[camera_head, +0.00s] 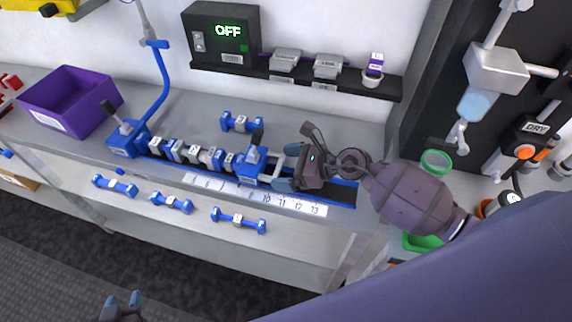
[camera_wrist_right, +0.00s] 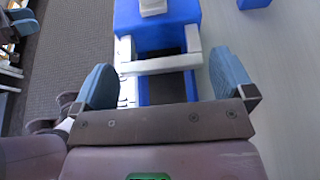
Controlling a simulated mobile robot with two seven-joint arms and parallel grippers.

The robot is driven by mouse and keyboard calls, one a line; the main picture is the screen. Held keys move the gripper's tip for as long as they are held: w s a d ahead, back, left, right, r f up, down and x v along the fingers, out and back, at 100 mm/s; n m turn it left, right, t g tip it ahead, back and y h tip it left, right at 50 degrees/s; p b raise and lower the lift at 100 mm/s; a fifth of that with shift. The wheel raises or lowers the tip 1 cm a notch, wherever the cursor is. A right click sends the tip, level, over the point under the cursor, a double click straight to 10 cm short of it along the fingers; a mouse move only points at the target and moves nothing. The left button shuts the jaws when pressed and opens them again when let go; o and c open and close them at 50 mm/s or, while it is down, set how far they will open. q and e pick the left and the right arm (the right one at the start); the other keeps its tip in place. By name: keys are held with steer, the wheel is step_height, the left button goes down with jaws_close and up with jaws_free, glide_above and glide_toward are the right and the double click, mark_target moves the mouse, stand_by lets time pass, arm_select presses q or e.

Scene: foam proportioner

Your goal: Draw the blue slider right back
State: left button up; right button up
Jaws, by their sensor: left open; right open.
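The blue slider (camera_head: 252,163) sits on the rail (camera_head: 340,192) at the right end of a row of blue-and-grey pieces (camera_head: 193,153). It has a black knob on top and a pale handle (camera_head: 281,166) on its right side. In the right wrist view the slider (camera_wrist_right: 180,16) is ahead, with the white handle bar (camera_wrist_right: 160,65) between my open fingers. My right gripper (camera_head: 284,168) is open around the handle, with gaps on both sides in the wrist view. My left gripper (camera_head: 123,299) is open and empty at the bottom left, away from the bench.
The rail right of the slider looks empty, partly hidden by my right gripper. A numbered scale (camera_head: 255,194) runs along the front. Loose blue pieces (camera_head: 239,220) lie on the front ledge. A control box (camera_head: 222,36) reads OFF; a purple bin (camera_head: 70,101) stands left.

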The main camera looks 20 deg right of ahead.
steer(key=shift+a, duration=0.1)
steer(key=shift+c, duration=0.5)
steer(key=c, duration=0.9)
steer(key=s+d+b, duration=0.2)
steer(key=s+d, duration=0.1)
steer(key=d, duration=0.2)
steer(key=s+d+b, duration=0.1)
steer(key=s+d, duration=0.2)
steer(key=d, duration=0.1)
steer(key=s+d+b, duration=0.2)
steer(key=s+d, duration=0.2)
steer(key=d, duration=0.1)
steer(key=shift+d+f+b, duration=0.3)
steer(key=shift+b, duration=0.05)
steer(key=s+d, duration=0.2)
steer(key=d, duration=0.2)
steer(key=shift+s+d+r+b, duration=0.2)
steer(key=shift+s+b, duration=0.15)
steer(key=shift+s, duration=0.05)
steer(key=shift+s+d, duration=0.25)
steer(key=shift+d, duration=0.15)
arm_select(q)
step_height(320, 180, down, 8)
steer(key=s, duration=0.1)
steer(key=shift+r+g, duration=0.15)
steer(key=shift+g, duration=0.15)
arm_select(e)
steer(key=shift+r, duration=0.1)
steer(key=shift+d, duration=0.1)
